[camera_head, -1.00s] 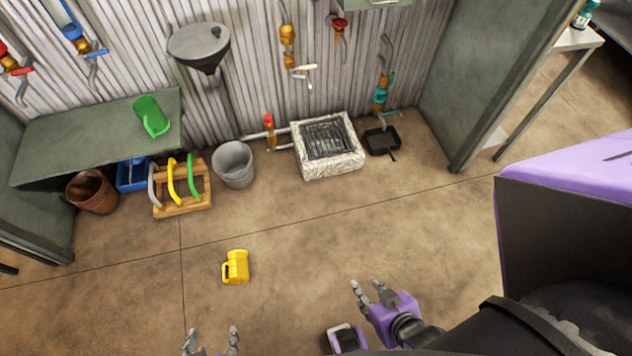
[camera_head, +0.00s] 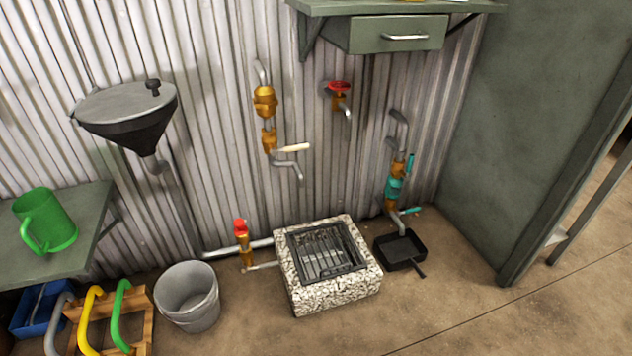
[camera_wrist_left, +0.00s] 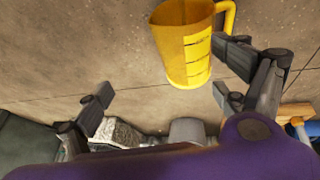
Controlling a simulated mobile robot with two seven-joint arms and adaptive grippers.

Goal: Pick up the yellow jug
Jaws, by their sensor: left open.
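The yellow jug (camera_wrist_left: 184,48) shows in the left wrist view at the top, with its handle toward the upper right and dark measuring marks on its side. It is out of the head view now. My left gripper (camera_wrist_left: 160,98) is open, its fingers spread apart at left and right. The right-hand finger shows close beside the jug and partly overlaps it in the picture; I cannot tell whether they touch. Nothing shows held between the fingers. My right gripper is in neither current view.
A green jug (camera_head: 46,220) stands on the bench (camera_head: 88,240) at left. A grey bucket (camera_head: 188,296), a wooden rack (camera_head: 140,325) with coloured handles and a stone-edged drain (camera_head: 330,290) line the wall. A black pan (camera_head: 400,250) lies right of the drain. Floor at lower right is clear.

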